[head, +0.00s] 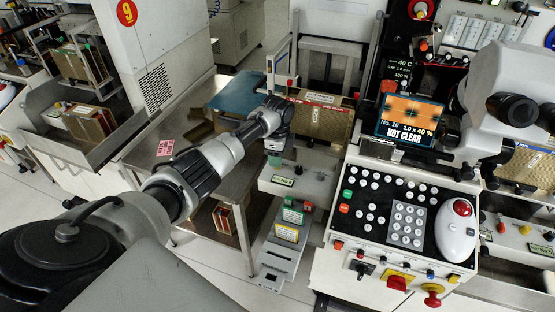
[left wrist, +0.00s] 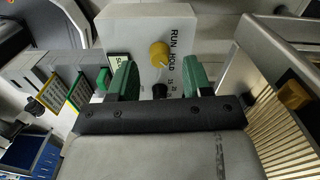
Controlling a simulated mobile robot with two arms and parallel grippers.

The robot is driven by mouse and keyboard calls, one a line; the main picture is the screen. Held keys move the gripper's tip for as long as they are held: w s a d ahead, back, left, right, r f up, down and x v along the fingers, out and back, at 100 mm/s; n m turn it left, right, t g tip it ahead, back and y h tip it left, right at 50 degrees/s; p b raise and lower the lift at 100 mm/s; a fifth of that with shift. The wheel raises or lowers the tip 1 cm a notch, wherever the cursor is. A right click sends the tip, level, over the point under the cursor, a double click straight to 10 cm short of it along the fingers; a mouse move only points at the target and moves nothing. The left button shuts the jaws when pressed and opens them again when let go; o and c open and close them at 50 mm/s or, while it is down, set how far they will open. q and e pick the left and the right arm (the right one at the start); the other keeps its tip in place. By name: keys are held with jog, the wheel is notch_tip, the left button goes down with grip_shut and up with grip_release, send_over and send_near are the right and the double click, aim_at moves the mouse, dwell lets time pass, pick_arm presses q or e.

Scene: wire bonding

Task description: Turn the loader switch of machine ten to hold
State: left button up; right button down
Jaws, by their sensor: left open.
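The loader switch is a yellow knob (left wrist: 160,53) on a light grey panel (left wrist: 140,22) marked RUN and HOLD in the left wrist view. I cannot tell for certain which mark it points to. My left gripper (left wrist: 160,80) has two green fingers, spread apart with the knob ahead between them; I see no clear contact. In the head view the left gripper (head: 274,156) hangs over the grey loader box (head: 297,186), and hides the knob there. Machine ten's screen (head: 410,120) reads No. 10 and NOT CLEAR. My right gripper is out of view.
A black knob (left wrist: 160,90) sits close below the yellow one. A slotted metal magazine (left wrist: 285,130) stands close on the right in the wrist view. Machine ten's button panel (head: 395,210) is right of the loader box. A steel table (head: 205,165) lies to the left.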

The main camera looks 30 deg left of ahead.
pick_arm(q)
notch_tip(320, 180, up, 8)
jog(key=shift+s, duration=0.1)
dwell(0.7)
